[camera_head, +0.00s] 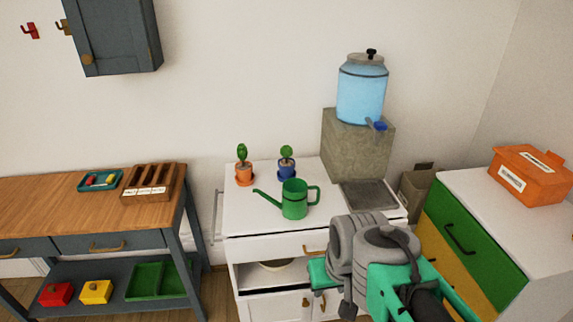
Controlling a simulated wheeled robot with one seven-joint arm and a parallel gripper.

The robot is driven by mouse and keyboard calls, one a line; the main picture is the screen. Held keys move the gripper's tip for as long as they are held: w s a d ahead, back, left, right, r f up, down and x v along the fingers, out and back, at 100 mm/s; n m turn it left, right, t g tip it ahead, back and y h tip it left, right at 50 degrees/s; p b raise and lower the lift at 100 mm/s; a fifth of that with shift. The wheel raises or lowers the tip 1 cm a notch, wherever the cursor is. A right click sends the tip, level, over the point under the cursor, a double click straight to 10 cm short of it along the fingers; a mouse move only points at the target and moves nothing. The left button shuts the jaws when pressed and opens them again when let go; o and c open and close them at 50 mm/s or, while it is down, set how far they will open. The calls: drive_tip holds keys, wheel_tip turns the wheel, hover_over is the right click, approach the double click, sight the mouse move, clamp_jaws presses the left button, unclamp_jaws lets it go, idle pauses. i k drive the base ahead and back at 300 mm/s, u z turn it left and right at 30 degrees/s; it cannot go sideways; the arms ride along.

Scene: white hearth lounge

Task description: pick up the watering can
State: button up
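The green watering can (295,199) stands upright on the white cabinet top (335,220). Its spout points left and its handle is on the right. My folded grey and teal arm (375,250) is in front of the cabinet's right side, below and right of the can and apart from it in the picture. I cannot make out the fingers of my gripper among the arm parts, nor whether they are open or shut. Nothing is seen holding the can.
Two small potted plants, one orange (244,174) and one blue (287,171), stand behind the can. A water dispenser (361,95) sits on a stone block (356,145) at right. A wooden table (60,205) is left; a drawer unit (470,240) with an orange box (530,175) is right.

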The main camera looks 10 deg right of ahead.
sight(295, 205)
drive_tip(key=k, duration=0.5)
drive_tip(key=z, duration=0.85)
drive_tip(key=i, duration=0.7)
drive_tip(key=u, duration=2.05)
drive_tip(key=i, duration=0.5)
drive_tip(key=z, duration=0.05)
